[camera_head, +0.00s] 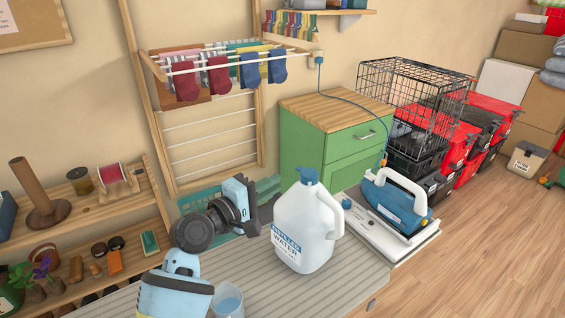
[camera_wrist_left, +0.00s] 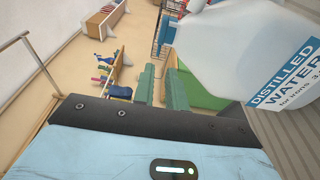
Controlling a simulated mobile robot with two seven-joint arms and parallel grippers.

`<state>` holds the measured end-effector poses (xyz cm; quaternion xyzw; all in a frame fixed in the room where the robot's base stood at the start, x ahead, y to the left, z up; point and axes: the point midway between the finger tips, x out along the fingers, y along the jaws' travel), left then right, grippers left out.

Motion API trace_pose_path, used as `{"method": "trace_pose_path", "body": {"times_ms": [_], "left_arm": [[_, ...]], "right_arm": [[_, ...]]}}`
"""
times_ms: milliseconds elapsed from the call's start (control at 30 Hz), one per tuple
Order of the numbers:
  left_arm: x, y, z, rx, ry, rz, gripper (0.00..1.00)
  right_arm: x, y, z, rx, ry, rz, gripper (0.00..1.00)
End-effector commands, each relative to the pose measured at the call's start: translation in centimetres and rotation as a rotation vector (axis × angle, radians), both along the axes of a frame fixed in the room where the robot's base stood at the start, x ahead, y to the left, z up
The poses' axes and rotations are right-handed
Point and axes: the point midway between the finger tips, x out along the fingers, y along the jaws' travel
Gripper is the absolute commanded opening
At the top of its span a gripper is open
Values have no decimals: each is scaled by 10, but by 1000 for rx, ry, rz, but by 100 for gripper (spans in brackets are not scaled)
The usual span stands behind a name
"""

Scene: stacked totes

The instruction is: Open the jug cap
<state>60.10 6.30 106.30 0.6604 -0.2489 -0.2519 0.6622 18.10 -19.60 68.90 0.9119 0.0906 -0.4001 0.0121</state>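A white jug (camera_head: 305,228) labelled "Distilled Water" stands upright on the striped ironing surface. Its blue cap (camera_head: 308,175) sits on the neck. My right gripper is not in view.
A blue-and-white iron (camera_head: 395,198) rests on a white base right of the jug, with its blue cord rising behind. A clear cup (camera_head: 228,300) stands at the front. A green cabinet (camera_head: 325,145) and drying rack (camera_head: 215,65) are behind. Shelves (camera_head: 90,215) are at left.

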Motion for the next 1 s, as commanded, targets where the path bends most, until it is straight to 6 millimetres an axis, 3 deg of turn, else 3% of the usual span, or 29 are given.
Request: {"method": "trace_pose_path", "body": {"times_ms": [367,800,1000], "left_arm": [[5,-4,1,-4,0,-1,14],[47,-42,0,-3,1,-1,14],[57,-51,0,-2,1,-1,14]], "right_arm": [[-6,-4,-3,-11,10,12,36],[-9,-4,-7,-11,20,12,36],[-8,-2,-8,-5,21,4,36]]}}
